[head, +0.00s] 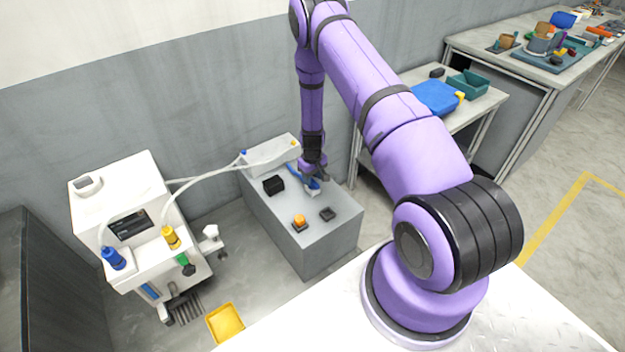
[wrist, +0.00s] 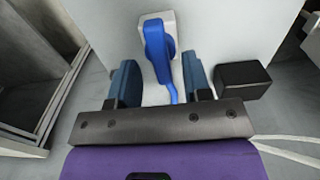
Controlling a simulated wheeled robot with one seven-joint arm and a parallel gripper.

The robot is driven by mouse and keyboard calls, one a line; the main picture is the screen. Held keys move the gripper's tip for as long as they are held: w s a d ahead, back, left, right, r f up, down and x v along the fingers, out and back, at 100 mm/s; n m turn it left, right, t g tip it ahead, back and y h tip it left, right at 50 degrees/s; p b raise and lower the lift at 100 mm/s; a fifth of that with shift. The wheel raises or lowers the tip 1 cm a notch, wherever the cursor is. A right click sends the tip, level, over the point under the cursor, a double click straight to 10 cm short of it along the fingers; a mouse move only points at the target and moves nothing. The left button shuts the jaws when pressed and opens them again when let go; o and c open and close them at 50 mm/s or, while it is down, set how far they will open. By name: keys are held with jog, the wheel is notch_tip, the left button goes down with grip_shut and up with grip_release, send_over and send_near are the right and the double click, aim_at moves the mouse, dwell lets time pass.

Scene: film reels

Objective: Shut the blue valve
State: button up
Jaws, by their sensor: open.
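The blue valve (wrist: 155,50) is a blue lever on a pale square base; in the wrist view it sticks out toward my gripper. In the head view the valve (head: 294,172) shows partly on top of the grey cabinet (head: 335,219), beside my gripper (head: 312,187). My gripper (wrist: 160,72) is open, with one finger on each side of the blue lever. Gaps show between the lever and both fingers in the wrist view. I cannot tell how deep the lever sits between them.
A black block (head: 273,185), an orange button (head: 299,221) and a small dark block (head: 327,214) are on the cabinet. A white machine (head: 128,200) with hoses stands left. A shelf table (head: 482,105) stands right. A yellow tray (head: 225,322) lies on the floor.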

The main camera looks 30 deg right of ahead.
jog(key=shift+f, duration=0.75)
jog(key=shift+c, duration=0.3)
grip_shut()
